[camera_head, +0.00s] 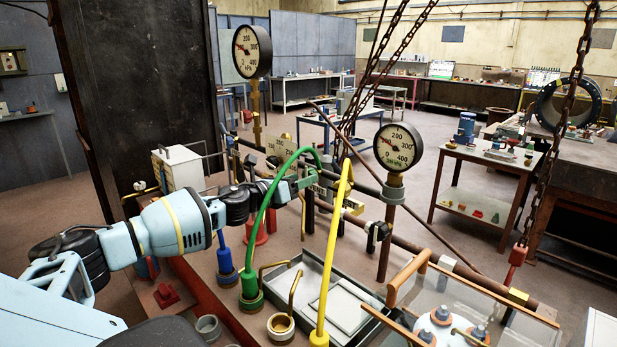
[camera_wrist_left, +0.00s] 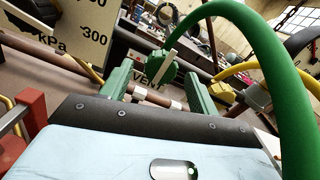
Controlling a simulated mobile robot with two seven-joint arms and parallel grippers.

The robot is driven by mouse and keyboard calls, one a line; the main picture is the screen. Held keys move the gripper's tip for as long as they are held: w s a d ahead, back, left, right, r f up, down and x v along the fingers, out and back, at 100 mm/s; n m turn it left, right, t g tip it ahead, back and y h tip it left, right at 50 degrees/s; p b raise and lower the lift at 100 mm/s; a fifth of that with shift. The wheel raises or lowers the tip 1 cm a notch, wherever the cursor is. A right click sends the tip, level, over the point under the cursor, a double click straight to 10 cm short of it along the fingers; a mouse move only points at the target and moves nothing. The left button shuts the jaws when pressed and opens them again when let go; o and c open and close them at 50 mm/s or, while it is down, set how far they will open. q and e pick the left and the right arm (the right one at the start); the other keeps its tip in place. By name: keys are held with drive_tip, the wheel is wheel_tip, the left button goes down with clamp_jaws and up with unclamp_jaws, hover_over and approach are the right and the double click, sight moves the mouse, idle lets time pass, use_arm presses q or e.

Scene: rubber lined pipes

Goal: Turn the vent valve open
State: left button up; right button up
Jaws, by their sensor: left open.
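The vent valve (camera_wrist_left: 161,68) shows in the left wrist view as a round green body with a thin pale lever across it, above a partly hidden "VENT" label (camera_wrist_left: 147,80). My left gripper (camera_wrist_left: 158,80) is open, with one green finger on each side of the valve's picture position. The valve appears ahead of the fingertips; I cannot tell whether they touch it. In the head view my left gripper (camera_head: 301,181) reaches in to the pipework, and the valve is hard to make out behind it. My right gripper does not show.
A green hose (camera_head: 271,200) arches close by the left gripper, and a yellow hose (camera_head: 334,245) stands to its right. Pressure gauges (camera_head: 398,147) rise on both sides. A grey tray (camera_head: 370,297) lies below. Chains (camera_head: 385,65) hang behind.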

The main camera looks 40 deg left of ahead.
use_arm(q)
drive_tip(key=shift+w+d, duration=0.2)
drive_tip(key=shift+w, duration=1.6)
drive_tip(key=c, duration=1)
drive_tip(key=shift+o, duration=0.2)
